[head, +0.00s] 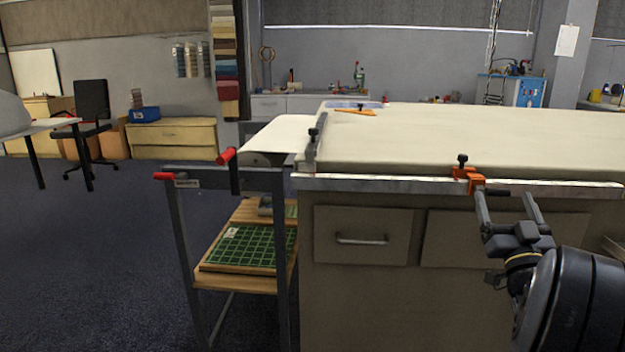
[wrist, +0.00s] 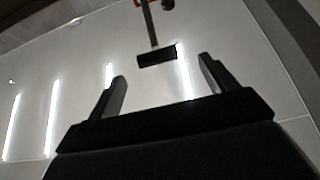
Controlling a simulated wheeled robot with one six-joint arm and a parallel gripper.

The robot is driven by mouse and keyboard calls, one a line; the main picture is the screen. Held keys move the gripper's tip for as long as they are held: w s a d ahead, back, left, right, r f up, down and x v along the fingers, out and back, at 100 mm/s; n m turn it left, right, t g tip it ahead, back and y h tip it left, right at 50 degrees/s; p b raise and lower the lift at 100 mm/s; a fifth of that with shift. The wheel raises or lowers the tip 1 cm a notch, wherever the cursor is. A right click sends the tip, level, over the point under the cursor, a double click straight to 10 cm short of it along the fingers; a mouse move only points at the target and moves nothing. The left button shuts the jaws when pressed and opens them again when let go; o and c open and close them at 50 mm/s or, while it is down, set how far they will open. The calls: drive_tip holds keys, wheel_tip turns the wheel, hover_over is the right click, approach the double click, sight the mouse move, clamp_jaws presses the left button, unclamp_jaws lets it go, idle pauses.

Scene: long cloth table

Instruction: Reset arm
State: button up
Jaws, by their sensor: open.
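My gripper (head: 505,198) is at the right in the head view, in front of the long table's near edge. Its two fingers are apart with nothing between them. The fingers also show in the wrist view (wrist: 163,82), spread wide and pointing up the picture. The long table (head: 440,140) has a pale cloth top and a metal front edge. An orange clamp (head: 468,178) with a black knob sits on that edge, just left of my fingertips. In the wrist view a dark bar with a block end (wrist: 157,56) shows beyond the fingers.
A cart (head: 285,230) with red handles and a green gridded board (head: 250,246) stands left of the table. Drawers (head: 360,238) line the table's front. An orange tool (head: 355,112) lies far back on the table. The floor (head: 90,260) at left is open.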

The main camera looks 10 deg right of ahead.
drive_tip(key=x, duration=0.5)
drive_tip(key=shift+w, duration=0.1)
drive_tip(key=shift+r, duration=0.1)
